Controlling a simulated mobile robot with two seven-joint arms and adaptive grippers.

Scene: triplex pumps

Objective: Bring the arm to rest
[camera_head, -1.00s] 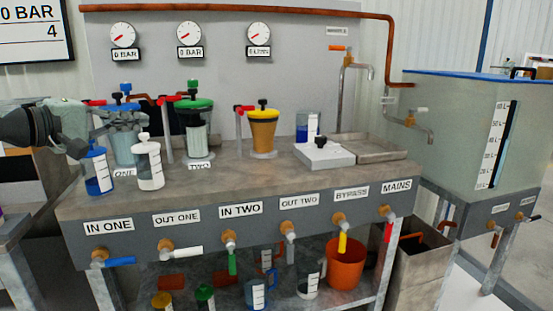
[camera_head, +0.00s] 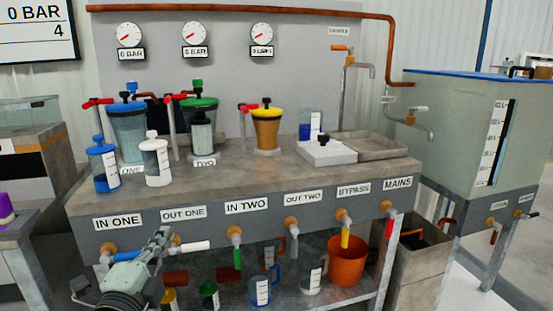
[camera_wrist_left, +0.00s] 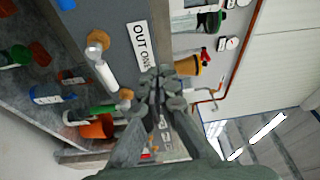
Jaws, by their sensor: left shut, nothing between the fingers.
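My left gripper (camera_head: 162,238) is shut and empty in the head view. It is low, in front of the bench's front panel, beside the OUT ONE tap with its white handle (camera_head: 190,246). It partly covers the IN ONE tap's blue handle. In the left wrist view the closed fingers (camera_wrist_left: 158,82) show in front of the OUT ONE label (camera_wrist_left: 141,45). I cannot tell whether they touch anything. My right gripper is in neither view.
On the bench top (camera_head: 240,183) stand a blue-capped bottle (camera_head: 103,165), a white-capped bottle (camera_head: 155,162), pumps with blue, green and yellow lids, and a white box (camera_head: 326,152). An orange bucket (camera_head: 347,262) and several jugs are below. A large tank (camera_head: 460,130) is at right.

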